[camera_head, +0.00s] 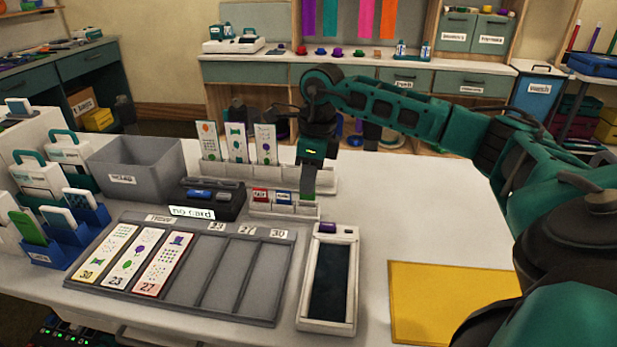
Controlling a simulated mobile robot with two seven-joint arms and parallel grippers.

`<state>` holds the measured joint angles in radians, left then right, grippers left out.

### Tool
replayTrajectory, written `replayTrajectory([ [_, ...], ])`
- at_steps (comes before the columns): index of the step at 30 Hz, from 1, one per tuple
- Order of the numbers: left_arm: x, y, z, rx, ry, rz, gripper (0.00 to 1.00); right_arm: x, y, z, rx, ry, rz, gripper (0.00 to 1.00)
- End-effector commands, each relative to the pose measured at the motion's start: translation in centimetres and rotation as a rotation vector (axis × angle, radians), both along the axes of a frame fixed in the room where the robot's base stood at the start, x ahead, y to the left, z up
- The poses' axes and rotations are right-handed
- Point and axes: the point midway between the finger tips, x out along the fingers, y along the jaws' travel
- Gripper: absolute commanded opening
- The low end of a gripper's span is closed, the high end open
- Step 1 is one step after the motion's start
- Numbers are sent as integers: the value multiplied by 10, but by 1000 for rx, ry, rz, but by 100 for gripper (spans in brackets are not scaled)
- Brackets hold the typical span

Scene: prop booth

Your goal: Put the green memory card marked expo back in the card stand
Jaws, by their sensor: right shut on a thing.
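My right gripper (309,183) reaches in from the right and points down over the right end of the small white card stand (284,210). It is shut on a small green card (308,194), of which only a little shows between and below the fingers. The green card is at the stand's right slot; I cannot tell whether it touches the slot or is just above it. Any marking on the green card is not readable. My left gripper is not in view.
A dark device (213,197) with a "no card" sign (192,212) stands left of the stand. In front lie a grey slotted board (225,275) with several tall cards and a white tablet (330,280). A white rack (230,172) stands behind. A yellow mat (450,300) lies right.

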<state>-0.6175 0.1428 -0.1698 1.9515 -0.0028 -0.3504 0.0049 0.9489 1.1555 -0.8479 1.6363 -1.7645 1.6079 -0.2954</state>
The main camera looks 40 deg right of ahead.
Motion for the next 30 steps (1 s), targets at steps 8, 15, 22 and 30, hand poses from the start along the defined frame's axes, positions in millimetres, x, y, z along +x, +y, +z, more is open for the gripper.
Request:
replayTrajectory([
  [8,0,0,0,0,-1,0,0,0,0,0,0,0,0,0],
  [15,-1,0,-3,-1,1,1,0,0,0,-4,0,0,0,0],
  [22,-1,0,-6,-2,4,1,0,0,0,-11,1,1,0,0],
  [30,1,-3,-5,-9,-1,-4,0,0,0,-21,1,1,1,0],
])
